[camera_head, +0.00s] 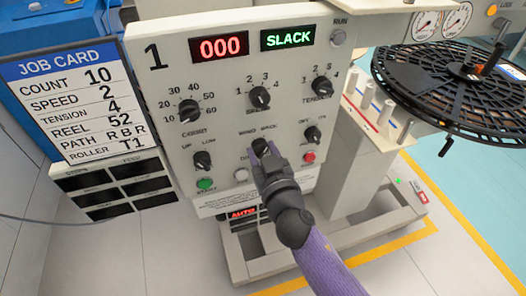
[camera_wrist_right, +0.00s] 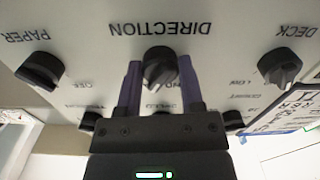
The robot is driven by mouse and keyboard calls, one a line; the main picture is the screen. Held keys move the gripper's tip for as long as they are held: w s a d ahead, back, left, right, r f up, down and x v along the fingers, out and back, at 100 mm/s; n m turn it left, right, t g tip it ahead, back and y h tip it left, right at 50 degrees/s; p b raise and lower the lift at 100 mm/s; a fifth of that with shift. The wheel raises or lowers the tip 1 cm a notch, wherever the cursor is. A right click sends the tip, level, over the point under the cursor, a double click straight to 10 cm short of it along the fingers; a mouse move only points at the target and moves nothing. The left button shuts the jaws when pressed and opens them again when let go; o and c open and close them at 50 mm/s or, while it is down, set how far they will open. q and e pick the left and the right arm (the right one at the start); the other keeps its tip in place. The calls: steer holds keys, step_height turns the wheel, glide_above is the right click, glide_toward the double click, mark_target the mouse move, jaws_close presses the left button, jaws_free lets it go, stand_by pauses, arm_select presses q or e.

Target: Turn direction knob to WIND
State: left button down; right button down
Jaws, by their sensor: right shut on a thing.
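The direction knob (camera_wrist_right: 160,64) is a dark round knob with a raised grip, under upside-down DIRECTION lettering in the right wrist view. My right gripper (camera_wrist_right: 159,78) is shut on it, with one purple-grey finger on each side. In the head view the knob (camera_head: 259,146) sits low in the middle of the panel, below the WIND and BACK labels, partly hidden by the right gripper (camera_head: 264,155). I cannot tell surely which label its pointer faces. My left gripper is not in view.
The panel (camera_head: 220,115) has several other knobs, with the deck knob (camera_head: 203,160) and paper knob (camera_head: 312,134) beside my gripper. A green button (camera_head: 204,184) and red button (camera_head: 308,157) are near. Displays read 000 and SLACK. A black reel (camera_head: 455,85) stands right.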

steer(key=shift+n, duration=1)
steer(key=n, duration=0.2)
steer(key=shift+n+p, duration=0.3)
steer(key=n, duration=0.4)
steer(key=shift+n+p, duration=0.3)
steer(key=shift+n, duration=1.2)
